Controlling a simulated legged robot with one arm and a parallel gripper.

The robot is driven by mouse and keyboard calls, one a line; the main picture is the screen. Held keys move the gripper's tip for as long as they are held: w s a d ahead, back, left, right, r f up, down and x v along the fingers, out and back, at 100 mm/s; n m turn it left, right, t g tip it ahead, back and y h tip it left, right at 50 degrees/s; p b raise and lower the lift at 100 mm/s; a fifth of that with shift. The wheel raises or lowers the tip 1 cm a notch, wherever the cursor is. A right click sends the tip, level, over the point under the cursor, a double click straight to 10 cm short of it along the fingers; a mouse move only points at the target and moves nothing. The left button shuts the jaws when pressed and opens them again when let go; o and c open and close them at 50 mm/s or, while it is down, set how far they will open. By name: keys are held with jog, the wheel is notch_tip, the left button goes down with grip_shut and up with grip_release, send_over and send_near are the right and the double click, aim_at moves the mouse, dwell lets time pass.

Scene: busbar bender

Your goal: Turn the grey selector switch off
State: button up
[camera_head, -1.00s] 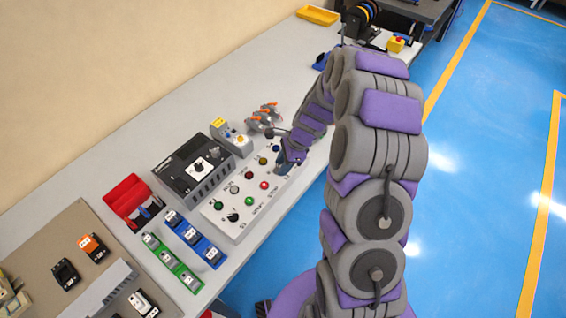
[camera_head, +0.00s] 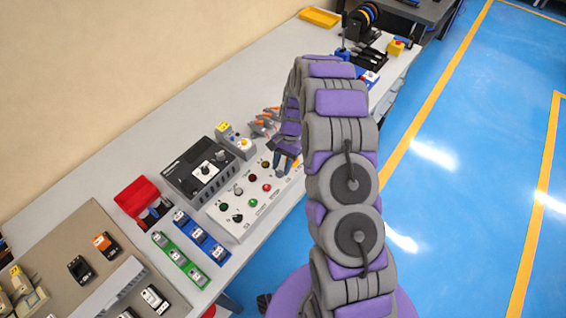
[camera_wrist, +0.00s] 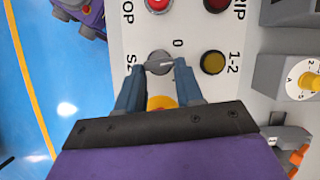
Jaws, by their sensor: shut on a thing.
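The grey selector switch (camera_wrist: 158,64) is a round grey knob on the white control panel (camera_wrist: 140,25) in the wrist view. A "0" is printed above and right of it. A light mark on the knob points roughly right in that view. My gripper (camera_wrist: 160,68) is shut on the knob, with one blue-grey fingertip on each side, partly hiding it. In the head view, my gripper (camera_head: 284,166) is at the right end of the panel (camera_head: 232,226), and the switch cannot be made out there.
A grey box with a yellow dial (camera_wrist: 307,82) stands beside the panel. In the head view, a dark grey box (camera_head: 200,170) stands behind it.

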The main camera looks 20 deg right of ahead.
jog(key=n, duration=0.2)
jog(key=h, duration=0.1)
jog(key=shift+w+a+r+n+g+p, duration=0.1)
jog(key=shift+w+a+n+g+p, duration=0.2)
jog(key=shift+n+p, duration=0.1)
jog(key=shift+a+n+g+h+p, duration=0.15)
jog(key=shift+n+h+p, duration=0.2)
jog(key=shift+n, duration=0.75)
jog(key=shift+a+n+g+h+p, duration=0.15)
jog(key=shift+n+h, duration=0.3)
jog(key=shift+n, duration=0.65)
jog(key=shift+d, duration=0.1)
jog(key=o, duration=0.8)
jog(key=shift+c, duration=0.2)
jog(key=a+p+v, duration=0.1)
jog(key=v, duration=1.6)
jog(key=shift+d, duration=0.45)
